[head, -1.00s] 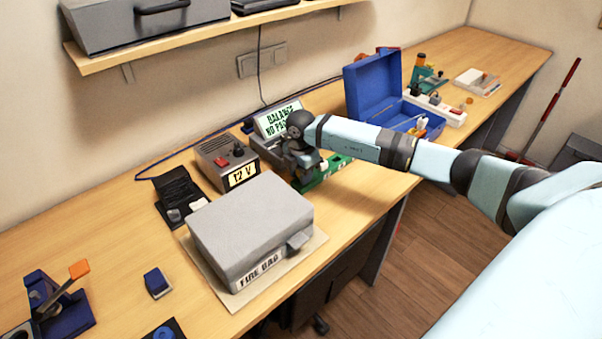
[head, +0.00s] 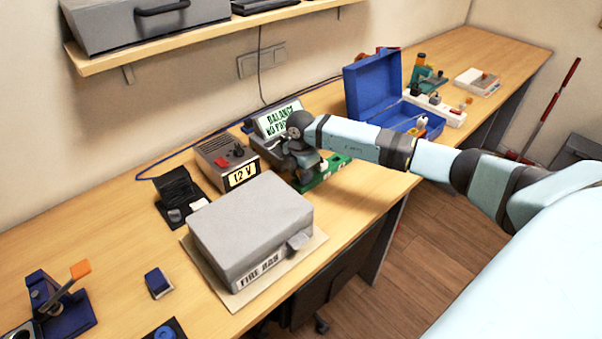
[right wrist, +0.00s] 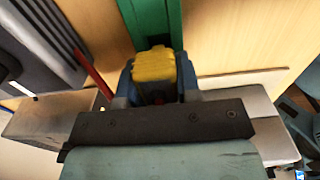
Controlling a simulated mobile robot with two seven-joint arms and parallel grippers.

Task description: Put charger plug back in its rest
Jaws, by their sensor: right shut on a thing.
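The charger plug (right wrist: 154,72) is a yellow block in the right wrist view. My right gripper (right wrist: 157,88) is shut on it, with dark fingers on both sides. A green strip (right wrist: 153,22), which looks like the rest, runs just beyond the plug; I cannot tell whether they touch. In the head view the green part (head: 328,171) lies on the bench below my right gripper (head: 304,174). The plug is hidden there. The charger (head: 279,118), with a lit "BALANCE" display, stands just behind the gripper. My left gripper is not in view.
A grey "FIRE BAG" box (head: 250,225) stands in front on a pale mat. A 12 V supply (head: 224,160) is left of the charger. An open blue case (head: 375,88) and a white power strip (head: 440,110) are to the right. A red wire (right wrist: 92,72) passes near the gripper.

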